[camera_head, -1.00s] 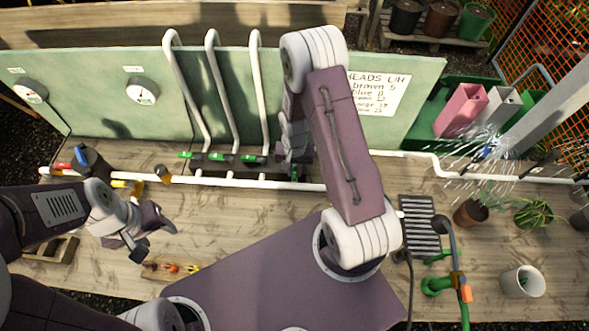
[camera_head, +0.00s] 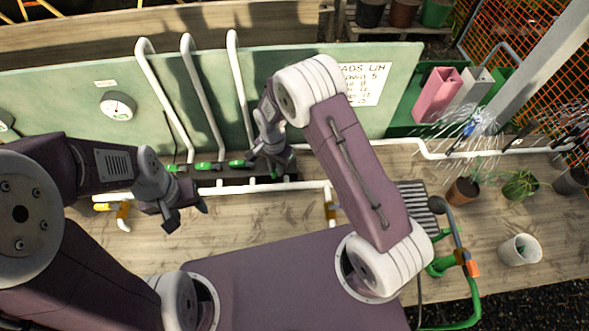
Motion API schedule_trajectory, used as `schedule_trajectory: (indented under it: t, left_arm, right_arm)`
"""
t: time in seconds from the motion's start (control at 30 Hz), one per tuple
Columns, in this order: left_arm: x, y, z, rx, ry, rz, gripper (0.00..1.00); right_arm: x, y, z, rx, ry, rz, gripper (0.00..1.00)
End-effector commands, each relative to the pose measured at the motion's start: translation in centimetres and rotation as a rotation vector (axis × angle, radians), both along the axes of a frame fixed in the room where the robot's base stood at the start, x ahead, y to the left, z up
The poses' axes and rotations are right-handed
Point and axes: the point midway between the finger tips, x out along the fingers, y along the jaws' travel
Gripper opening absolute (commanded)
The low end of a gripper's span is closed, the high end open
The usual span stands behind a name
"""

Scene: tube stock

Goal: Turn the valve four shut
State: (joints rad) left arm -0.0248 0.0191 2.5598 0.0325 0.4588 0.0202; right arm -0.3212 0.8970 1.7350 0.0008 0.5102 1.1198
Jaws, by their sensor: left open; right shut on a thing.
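A row of green-handled valves sits on the manifold along the foot of the green panel. Handles of the first three from the left show: first valve (camera_head: 173,167), second valve (camera_head: 205,166), third valve (camera_head: 238,163). My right gripper (camera_head: 274,166) points down at the fourth place in the row and is shut on the valve there. That valve's handle is mostly hidden by the gripper, so its angle cannot be told. My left gripper (camera_head: 186,213) is open and empty over the bench, in front of the white pipe, apart from the valves.
White riser pipes (camera_head: 240,90) stand up the panel (camera_head: 70,85) behind the valves. A gauge (camera_head: 118,106) hangs at left. A yellow-handled valve (camera_head: 106,206) is on the front pipe. Water sprays at right near plant pots (camera_head: 462,191). A white cup (camera_head: 519,249) stands front right.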

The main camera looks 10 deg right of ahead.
Motion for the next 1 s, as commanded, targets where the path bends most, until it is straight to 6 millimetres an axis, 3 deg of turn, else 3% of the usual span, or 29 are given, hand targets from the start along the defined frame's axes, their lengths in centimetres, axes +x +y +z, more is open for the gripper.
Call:
schedule_trajectory:
  t: [0.33,1.0]
  left_arm:
    - [0.0,0.0,-1.1,0.0,0.0,0.0,0.53]
    - [0.0,0.0,-2.3,0.0,0.0,0.0,0.53]
  right_arm:
    - [1.6,1.6,-0.1,0.002,-0.006,-0.311,0.0]
    - [4.0,2.0,0.0,0.001,-0.004,-0.835,0.0]
